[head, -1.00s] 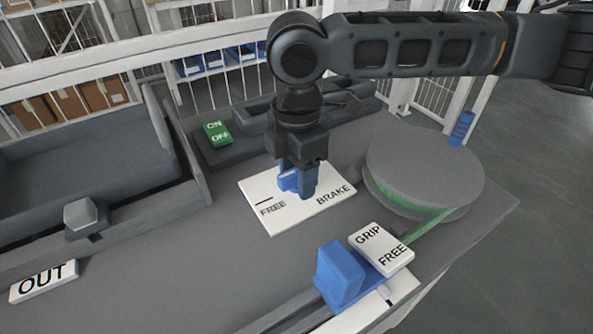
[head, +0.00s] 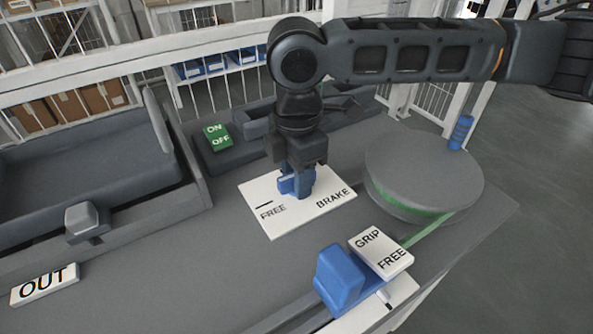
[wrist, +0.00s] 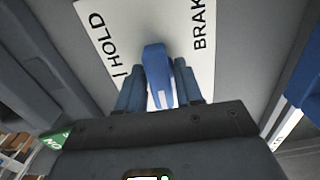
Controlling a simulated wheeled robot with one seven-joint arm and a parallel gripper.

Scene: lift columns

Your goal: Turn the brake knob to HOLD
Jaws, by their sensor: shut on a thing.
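The blue brake knob (head: 288,185) stands on a white plate (head: 285,222) marked FREE and BRAKE in the head view. In the wrist view the knob (wrist: 157,72) runs roughly up and down the picture between the fingers, and the plate (wrist: 140,18) shows the words HOLD and BRAKE, with HOLD on the left. My gripper (head: 297,190) points down over the plate and is shut on the knob, one finger on each side, also in the wrist view (wrist: 158,88). The fingers hide part of the knob in the head view. I cannot tell which mark the knob points to.
A green ON/OFF block (head: 217,137) is behind to the left. A grey drum (head: 424,180) with a green band stands to the right. A blue block (head: 340,278) sits by the GRIP/FREE plate (head: 380,252) in front. An OUT plate (head: 45,284) lies at left.

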